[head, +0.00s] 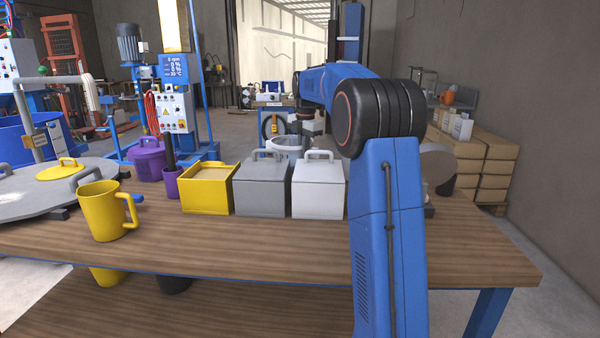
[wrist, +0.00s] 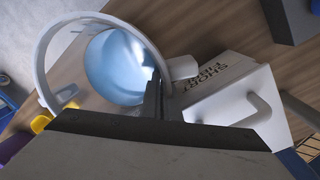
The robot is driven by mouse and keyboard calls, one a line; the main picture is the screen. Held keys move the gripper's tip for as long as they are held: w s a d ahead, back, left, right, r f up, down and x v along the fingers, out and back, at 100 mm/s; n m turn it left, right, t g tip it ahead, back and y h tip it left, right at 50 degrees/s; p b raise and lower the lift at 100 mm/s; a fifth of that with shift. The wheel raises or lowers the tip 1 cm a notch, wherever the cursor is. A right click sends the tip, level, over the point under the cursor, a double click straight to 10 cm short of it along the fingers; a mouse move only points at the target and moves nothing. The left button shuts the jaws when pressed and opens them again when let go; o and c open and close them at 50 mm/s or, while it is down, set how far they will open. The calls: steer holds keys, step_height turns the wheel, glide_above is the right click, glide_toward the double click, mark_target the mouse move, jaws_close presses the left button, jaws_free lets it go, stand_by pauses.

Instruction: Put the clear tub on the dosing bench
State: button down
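The clear tub (head: 285,143) has a pale round rim and shows behind the lidded boxes in the head view; its lower part is hidden. In the wrist view the clear tub (wrist: 88,24) fills the upper left, with a pale rim, side lugs and a bluish bottom. My gripper (wrist: 155,88) has dark finger parts right at the tub's rim wall; I cannot tell whether they are closed on it. In the head view my gripper (head: 309,124) is beside and above the tub, partly hidden by my arm. I cannot surely identify the dosing bench.
A white lidded box (head: 318,190) marked SHORT FIBRE in the wrist view stands close to the tub. A grey lidded box (head: 262,192), a yellow box (head: 207,192) and a yellow mug (head: 103,212) share the wooden table (head: 240,245). A blue-framed station (head: 270,98) stands behind.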

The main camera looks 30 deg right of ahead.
steer(key=shift+f, duration=2.25)
steer(key=c, duration=2)
jaws_free()
steer(key=shift+f, duration=0.1)
steer(key=r, duration=0.8)
steer(key=s+r, duration=0.1)
steer(key=r, duration=0.3)
